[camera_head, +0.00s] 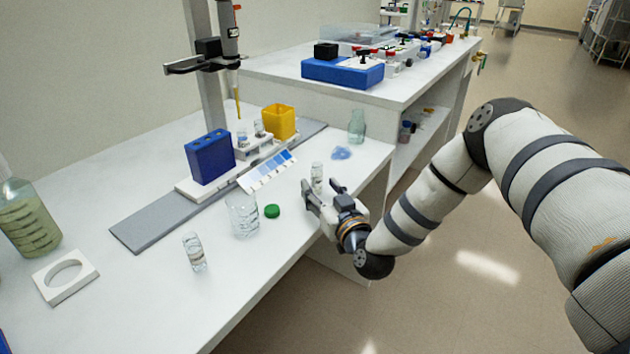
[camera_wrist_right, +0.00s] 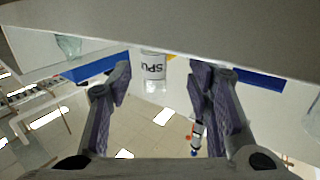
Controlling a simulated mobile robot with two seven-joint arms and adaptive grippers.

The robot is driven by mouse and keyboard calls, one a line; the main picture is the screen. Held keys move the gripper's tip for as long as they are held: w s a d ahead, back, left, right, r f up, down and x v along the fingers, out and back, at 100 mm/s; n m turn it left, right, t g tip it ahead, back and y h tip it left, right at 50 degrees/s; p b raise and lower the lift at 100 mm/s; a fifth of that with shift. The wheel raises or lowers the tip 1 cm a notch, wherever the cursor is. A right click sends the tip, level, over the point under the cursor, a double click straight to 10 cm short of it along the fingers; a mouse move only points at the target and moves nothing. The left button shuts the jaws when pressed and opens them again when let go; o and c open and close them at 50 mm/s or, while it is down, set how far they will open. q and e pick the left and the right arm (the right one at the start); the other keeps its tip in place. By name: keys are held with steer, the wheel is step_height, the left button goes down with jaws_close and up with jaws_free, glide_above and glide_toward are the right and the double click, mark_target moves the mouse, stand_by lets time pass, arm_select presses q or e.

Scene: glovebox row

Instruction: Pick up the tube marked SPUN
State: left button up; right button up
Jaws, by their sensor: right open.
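A small clear tube (camera_head: 317,176) stands upright near the front edge of the white bench. In the right wrist view, a white label with upside-down letters reading "SPU" shows on this tube (camera_wrist_right: 153,68); the rest of the word is not visible. My right gripper (camera_head: 322,188) is open, its fingertips close to the tube. In the right wrist view the tube shows between the two open fingers (camera_wrist_right: 161,78), apart from both, near their tips. Another clear tube (camera_head: 194,252) stands further left on the bench; its marking is not readable. My left gripper is out of view.
A clear beaker (camera_head: 243,215) and a green cap (camera_head: 272,211) are left of the gripper.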

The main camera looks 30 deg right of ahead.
mark_target(319, 172)
steer(key=x, duration=0.4)
steer(key=shift+w+d+f+b, duration=0.1)
steer(key=shift+d+f+b, duration=0.25)
steer(key=shift+f+b, duration=0.1)
steer(key=shift+w+r, duration=0.1)
jaws_close()
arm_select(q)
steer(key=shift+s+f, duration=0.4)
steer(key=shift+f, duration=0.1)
arm_select(e)
steer(key=shift+r, duration=0.1)
steer(key=shift+r, duration=0.55)
step_height(319, 172, up, 2)
steer(key=shift+r+p, duration=0.1)
steer(key=shift+p, duration=0.45)
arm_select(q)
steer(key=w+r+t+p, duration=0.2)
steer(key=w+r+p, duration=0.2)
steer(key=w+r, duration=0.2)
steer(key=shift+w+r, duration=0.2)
arm_select(e)
steer(key=s+d+r, duration=0.5)
steer(key=s+r, duration=0.4)
steer(key=s, duration=0.4)
steer(key=shift+r, duration=0.3)
